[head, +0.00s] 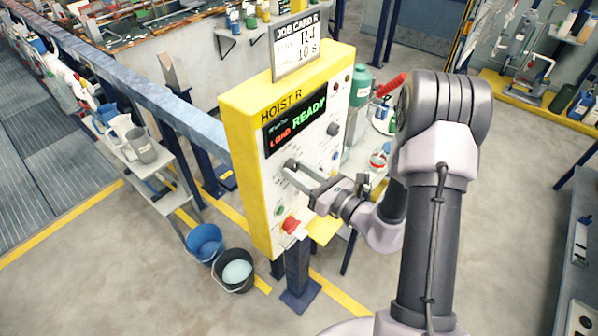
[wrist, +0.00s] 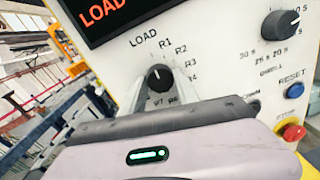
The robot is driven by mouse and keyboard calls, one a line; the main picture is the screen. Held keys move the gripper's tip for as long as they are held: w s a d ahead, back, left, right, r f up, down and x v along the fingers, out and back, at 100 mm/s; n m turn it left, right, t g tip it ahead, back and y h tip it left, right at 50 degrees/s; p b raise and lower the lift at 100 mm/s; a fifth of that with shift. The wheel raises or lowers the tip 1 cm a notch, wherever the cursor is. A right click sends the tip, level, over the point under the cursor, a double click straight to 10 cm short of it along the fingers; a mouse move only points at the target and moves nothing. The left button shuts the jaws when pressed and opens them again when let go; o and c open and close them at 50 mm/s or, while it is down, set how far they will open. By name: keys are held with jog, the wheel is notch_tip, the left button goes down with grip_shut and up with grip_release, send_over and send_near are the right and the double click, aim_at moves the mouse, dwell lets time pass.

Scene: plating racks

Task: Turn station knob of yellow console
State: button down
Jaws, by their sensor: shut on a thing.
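The yellow console (head: 242,114) labelled HOIST R stands on a post in the middle of the head view, its display reading LOAD and READY. The station knob (wrist: 158,76) is black with a white mark, ringed by the labels LOAD, R1, R2, R3 and R4. Its mark points up, a little to the left, between LOAD and R1. My gripper (head: 292,173) reaches the panel from the right and is shut on this knob. The wrist view shows its fingers on both sides of the knob; their lower parts are hidden by the gripper body.
The dwell knob (wrist: 281,23), blue reset button (wrist: 294,90) and red button (wrist: 292,132) sit to the right on the panel. A job card (head: 296,48) stands on the console. Buckets (head: 234,270) are on the floor at left.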

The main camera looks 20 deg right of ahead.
jog(key=m+p, duration=0.1)
jog(key=m, duration=0.1)
jog(key=m+p, duration=0.1)
jog(key=p, duration=0.1)
jog(key=m+p, duration=0.1)
jog(key=m, duration=0.1)
jog(key=shift+r+m, duration=0.25)
jog(key=shift+m, duration=0.05)
jog(key=m+p, duration=0.4)
jog(key=m, duration=0.2)
jog(key=shift+d+g, duration=0.1)
jog(key=shift+g, duration=0.3)
jog(key=m+p, duration=0.3)
jog(key=m, duration=0.2)
jog(key=shift+y, duration=0.3)
jog(key=m, duration=0.3)
jog(key=m+p, duration=0.1)
jog(key=m, duration=0.2)
jog(key=shift+f+g+y, duration=0.2)
jog(key=shift+g+y, duration=0.1)
jog(key=shift+p, duration=0.3)
jog(key=c, duration=0.9)
grip_release()
